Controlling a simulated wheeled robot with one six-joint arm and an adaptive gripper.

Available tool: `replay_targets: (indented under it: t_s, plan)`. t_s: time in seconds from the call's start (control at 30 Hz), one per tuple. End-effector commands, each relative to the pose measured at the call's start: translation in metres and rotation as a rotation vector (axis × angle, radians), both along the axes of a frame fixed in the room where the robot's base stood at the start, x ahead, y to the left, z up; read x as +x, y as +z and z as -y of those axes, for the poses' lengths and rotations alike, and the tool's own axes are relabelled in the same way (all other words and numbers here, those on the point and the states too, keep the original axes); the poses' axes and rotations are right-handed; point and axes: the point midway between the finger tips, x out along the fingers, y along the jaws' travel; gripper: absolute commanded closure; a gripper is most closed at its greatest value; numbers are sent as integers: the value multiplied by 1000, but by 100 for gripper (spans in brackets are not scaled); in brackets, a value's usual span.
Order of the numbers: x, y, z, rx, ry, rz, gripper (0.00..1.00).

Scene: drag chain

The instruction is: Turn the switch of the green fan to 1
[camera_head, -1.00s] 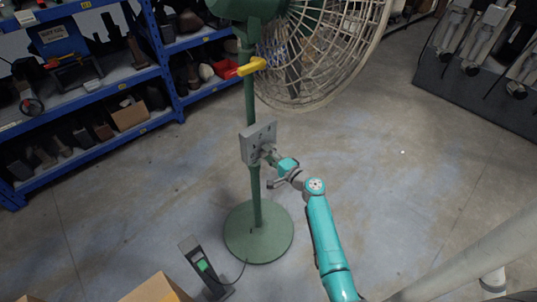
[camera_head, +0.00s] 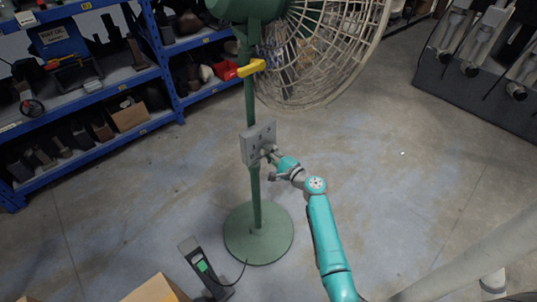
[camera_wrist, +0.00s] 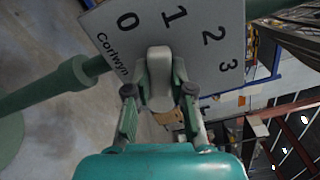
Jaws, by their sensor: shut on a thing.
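The green fan (camera_head: 232,10) stands upright on a green pole with a round base (camera_head: 258,240). A grey switch panel (camera_head: 262,136) is fixed to the pole; it also shows in the wrist view (camera_wrist: 195,55), marked 0, 1, 2 and 3. The pale switch knob (camera_wrist: 159,56) is upright in that view, pointing between the 0 (camera_wrist: 127,20) and the 1 (camera_wrist: 175,14). My gripper (camera_wrist: 160,77) is shut on the knob, one finger on each side. In the head view my gripper (camera_head: 267,152) is at the panel, and the knob is hidden.
A yellow piece (camera_head: 251,67) sticks out from the pole above the panel. A black pedal-like device (camera_head: 207,268) and a cardboard box (camera_head: 158,290) lie at the front left. Blue shelves (camera_head: 160,45) stand behind.

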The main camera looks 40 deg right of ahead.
Motion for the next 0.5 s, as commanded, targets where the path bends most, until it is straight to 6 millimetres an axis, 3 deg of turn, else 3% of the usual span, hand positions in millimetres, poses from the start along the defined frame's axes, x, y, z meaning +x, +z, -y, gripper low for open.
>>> replay_targets:
  t_s: [0.5]
  plan:
    - [0,5,3,181,-1,-7,100]
